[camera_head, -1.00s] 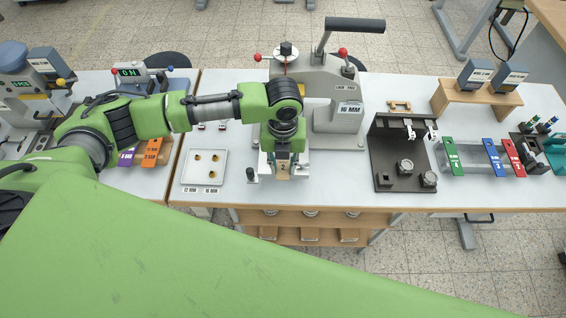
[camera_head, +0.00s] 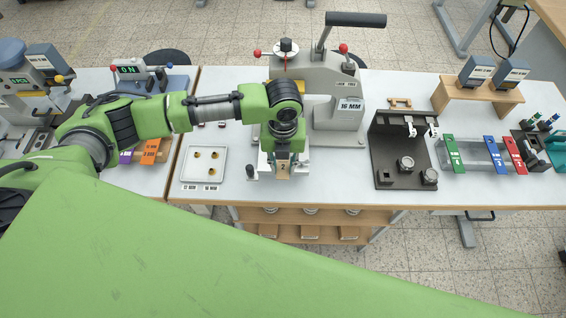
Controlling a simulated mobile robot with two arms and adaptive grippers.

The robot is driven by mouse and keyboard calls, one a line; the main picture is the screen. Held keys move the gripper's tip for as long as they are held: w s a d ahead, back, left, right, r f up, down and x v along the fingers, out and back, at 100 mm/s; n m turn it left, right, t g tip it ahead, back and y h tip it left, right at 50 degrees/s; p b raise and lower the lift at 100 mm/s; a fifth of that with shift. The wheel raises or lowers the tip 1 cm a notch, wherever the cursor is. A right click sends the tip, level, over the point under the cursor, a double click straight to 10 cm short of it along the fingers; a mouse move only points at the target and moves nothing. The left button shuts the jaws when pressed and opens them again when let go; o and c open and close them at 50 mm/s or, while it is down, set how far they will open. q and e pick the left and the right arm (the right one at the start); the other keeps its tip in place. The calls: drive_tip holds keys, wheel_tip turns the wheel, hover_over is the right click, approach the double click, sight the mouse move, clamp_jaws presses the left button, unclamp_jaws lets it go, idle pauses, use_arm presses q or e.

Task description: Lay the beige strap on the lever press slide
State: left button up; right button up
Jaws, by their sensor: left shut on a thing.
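The lever press (camera_head: 325,85) is grey, with a long black handle and a "16 MM" plate, and stands at the middle of the table. Its slide (camera_head: 263,163) shows as a pale grey part at the front, mostly hidden under my left gripper. My left gripper (camera_head: 283,164) points down in front of the press, over the slide. It is shut on the beige strap (camera_head: 283,172), of which only a small front end shows below the fingers. I cannot tell whether the strap touches the slide. My right gripper is not in view.
A white tray (camera_head: 188,177) with several brass pieces lies left of the press. A dark fixture (camera_head: 386,155) stands to the right, then a rack with green (camera_head: 453,156), blue (camera_head: 494,156) and red (camera_head: 515,156) bars. The table's front edge is close to my gripper.

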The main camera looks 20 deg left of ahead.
use_arm(q)
drive_tip(key=shift+f, duration=0.6)
drive_tip(key=o, duration=1)
drive_tip(key=shift+r, duration=0.25)
wheel_tip(320, 180, up, 12)
drive_tip(key=shift+f, duration=0.2)
